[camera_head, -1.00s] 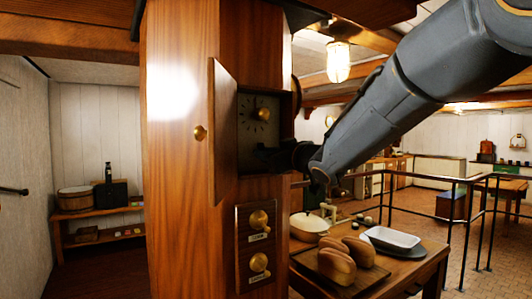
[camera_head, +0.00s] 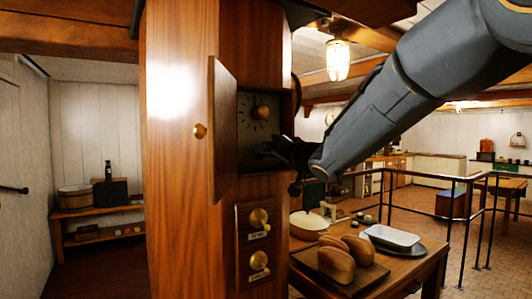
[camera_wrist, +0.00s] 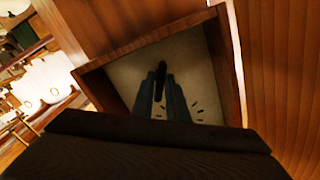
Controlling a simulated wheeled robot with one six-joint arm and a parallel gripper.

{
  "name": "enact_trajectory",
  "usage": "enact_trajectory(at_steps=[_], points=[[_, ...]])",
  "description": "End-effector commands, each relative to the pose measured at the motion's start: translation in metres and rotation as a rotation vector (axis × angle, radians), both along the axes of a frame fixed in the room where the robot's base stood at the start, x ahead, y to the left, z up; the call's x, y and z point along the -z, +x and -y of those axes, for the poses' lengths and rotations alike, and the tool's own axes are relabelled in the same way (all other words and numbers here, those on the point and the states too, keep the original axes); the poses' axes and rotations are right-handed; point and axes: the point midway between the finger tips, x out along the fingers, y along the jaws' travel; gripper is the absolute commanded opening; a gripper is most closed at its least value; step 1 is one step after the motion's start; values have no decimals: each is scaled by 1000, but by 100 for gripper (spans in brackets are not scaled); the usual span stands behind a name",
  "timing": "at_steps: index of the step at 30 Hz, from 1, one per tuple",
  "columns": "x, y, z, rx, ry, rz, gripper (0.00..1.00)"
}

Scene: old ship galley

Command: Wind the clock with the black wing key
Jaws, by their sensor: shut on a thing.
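My gripper (camera_head: 266,149) reaches into the case from the right, at the lower part of the dial. In the wrist view, the fingers (camera_wrist: 161,92) are shut on the black wing key (camera_wrist: 159,78), a narrow dark piece between them, pointing at the pale-looking dial (camera_wrist: 196,62). The fingers hide much of the key, and I cannot tell how deeply it sits in the clock.
Two brass knobs with labels, an upper knob (camera_head: 259,218) and a lower knob (camera_head: 258,261), sit on a panel below the clock. A table with bread loaves (camera_head: 337,264) and a white dish (camera_head: 392,238) stands right of the pillar. A metal railing (camera_head: 425,175) runs behind.

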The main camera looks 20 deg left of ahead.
Motion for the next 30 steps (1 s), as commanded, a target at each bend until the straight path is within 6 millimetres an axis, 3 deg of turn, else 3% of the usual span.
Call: enact_trajectory(at_steps=[9,20,30], points=[[1,0,0,1,252,-300,0],[2,0,0,1,403,-476,0],[2,0,0,1,676,-794,0]])
